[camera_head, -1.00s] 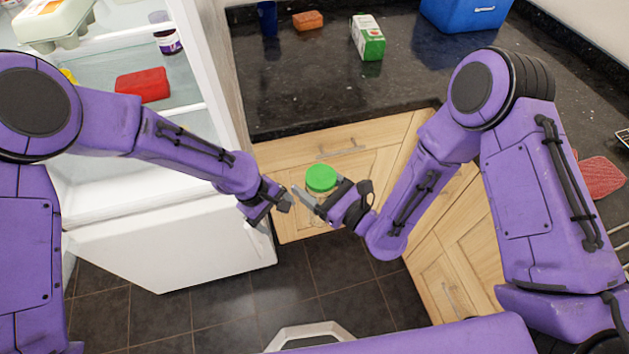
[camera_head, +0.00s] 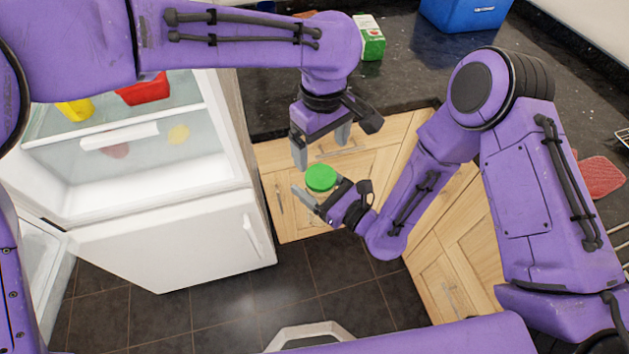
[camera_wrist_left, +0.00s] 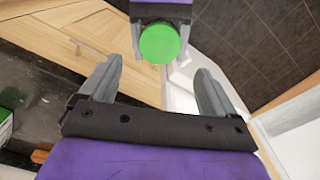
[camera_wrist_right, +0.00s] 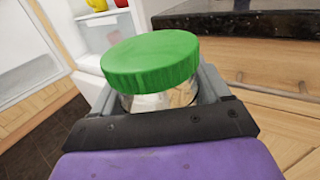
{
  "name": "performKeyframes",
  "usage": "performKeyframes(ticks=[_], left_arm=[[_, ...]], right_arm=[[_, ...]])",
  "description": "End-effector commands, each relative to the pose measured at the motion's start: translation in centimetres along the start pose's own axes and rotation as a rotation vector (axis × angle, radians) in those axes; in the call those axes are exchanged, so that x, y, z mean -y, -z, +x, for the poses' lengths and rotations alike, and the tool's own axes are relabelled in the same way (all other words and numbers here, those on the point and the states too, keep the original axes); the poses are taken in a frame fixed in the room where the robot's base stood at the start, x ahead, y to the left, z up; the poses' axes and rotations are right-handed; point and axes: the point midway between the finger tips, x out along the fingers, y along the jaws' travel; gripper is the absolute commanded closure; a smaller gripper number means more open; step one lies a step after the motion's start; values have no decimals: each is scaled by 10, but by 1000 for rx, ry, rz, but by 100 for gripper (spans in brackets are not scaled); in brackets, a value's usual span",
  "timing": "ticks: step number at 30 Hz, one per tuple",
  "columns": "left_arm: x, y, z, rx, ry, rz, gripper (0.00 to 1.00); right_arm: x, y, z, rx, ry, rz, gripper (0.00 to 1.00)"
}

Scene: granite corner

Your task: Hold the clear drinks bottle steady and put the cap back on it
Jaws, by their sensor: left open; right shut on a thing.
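My right gripper (camera_head: 318,198) is shut on the clear bottle (camera_wrist_right: 172,98), which shows as clear material between its fingers in the right wrist view. The wide green cap (camera_wrist_right: 150,60) sits on top of the bottle; I cannot tell whether it is screwed tight. The cap (camera_head: 321,177) hides most of the bottle in the head view. My left gripper (camera_head: 321,148) is open and empty, pointing down just behind and above the cap. In the left wrist view the cap (camera_wrist_left: 159,43) lies ahead, between and beyond the two fingertips, apart from them.
The open fridge (camera_head: 160,225) stands at the left, with red and yellow items inside. The dark granite counter (camera_head: 400,85) behind holds a green-and-white carton (camera_head: 369,40) and a blue box (camera_head: 463,12). Wooden cupboards (camera_head: 400,135) stand below it.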

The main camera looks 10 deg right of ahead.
Motion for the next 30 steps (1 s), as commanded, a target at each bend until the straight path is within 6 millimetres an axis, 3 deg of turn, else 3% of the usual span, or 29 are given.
performKeyframes(ticks=[5, 18, 29, 30], left_arm=[[0, 0, 10, 2, 2, 0, 10], [0, 0, 75, 3, 1, -1, 10], [0, 0, 81, 1, 0, 0, 10], [0, 0, 81, 1, 0, 0, 19]], right_arm=[[0, 0, 0, 1, 0, 0, 100], [0, -1, 0, 1, 0, 0, 100], [0, 0, 0, 1, 0, 0, 100], [0, 0, 0, 1, 0, 0, 100]])
